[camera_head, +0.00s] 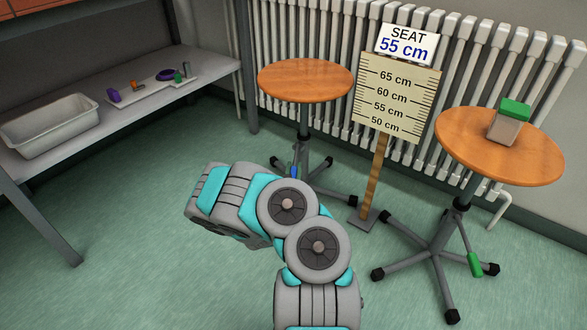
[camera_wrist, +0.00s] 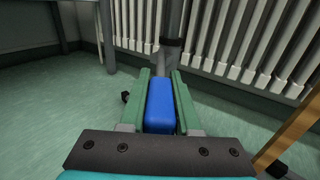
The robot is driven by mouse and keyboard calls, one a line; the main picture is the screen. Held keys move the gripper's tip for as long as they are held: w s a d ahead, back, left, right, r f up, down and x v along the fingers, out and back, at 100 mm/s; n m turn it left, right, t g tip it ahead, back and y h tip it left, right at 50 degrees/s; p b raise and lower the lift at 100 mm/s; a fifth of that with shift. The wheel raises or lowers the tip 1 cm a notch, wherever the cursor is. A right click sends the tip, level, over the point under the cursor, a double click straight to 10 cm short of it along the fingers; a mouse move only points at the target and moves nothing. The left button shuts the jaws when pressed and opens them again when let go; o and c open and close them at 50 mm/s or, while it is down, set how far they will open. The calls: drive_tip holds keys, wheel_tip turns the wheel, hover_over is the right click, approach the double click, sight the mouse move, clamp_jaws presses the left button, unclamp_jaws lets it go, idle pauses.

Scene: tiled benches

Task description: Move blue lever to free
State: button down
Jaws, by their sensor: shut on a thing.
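The blue lever (camera_wrist: 160,106) lies between the green fingers of my gripper (camera_wrist: 161,76) in the wrist view. My gripper is shut on it. The lever's far end leads towards the grey column (camera_wrist: 171,45) of the left stool. In the head view a small bit of the blue lever (camera_head: 294,172) shows below the left stool's round wooden seat (camera_head: 305,81). My own arm hides the gripper there. Which position the lever is in I cannot tell.
A sign reading "SEAT 55 cm" (camera_head: 405,44) tops a height scale (camera_head: 397,95) between the stools. The right stool (camera_head: 470,150) has a green lever (camera_head: 475,264) and bears a grey-and-green block (camera_head: 507,122). A radiator stands behind. A bench with a tray (camera_head: 50,128) is left.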

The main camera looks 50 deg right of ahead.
drive_tip(key=c, duration=0.6)
unclamp_jaws()
drive_tip(key=shift+s+d, duration=0.15)
drive_tip(key=shift+c, duration=0.2)
drive_tip(key=shift+s+a, duration=0.15)
drive_tip(key=shift+a, duration=0.3)
drive_tip(key=p+v, duration=0.1)
drive_tip(key=v, duration=0.6)
drive_tip(key=shift+p, duration=0.4)
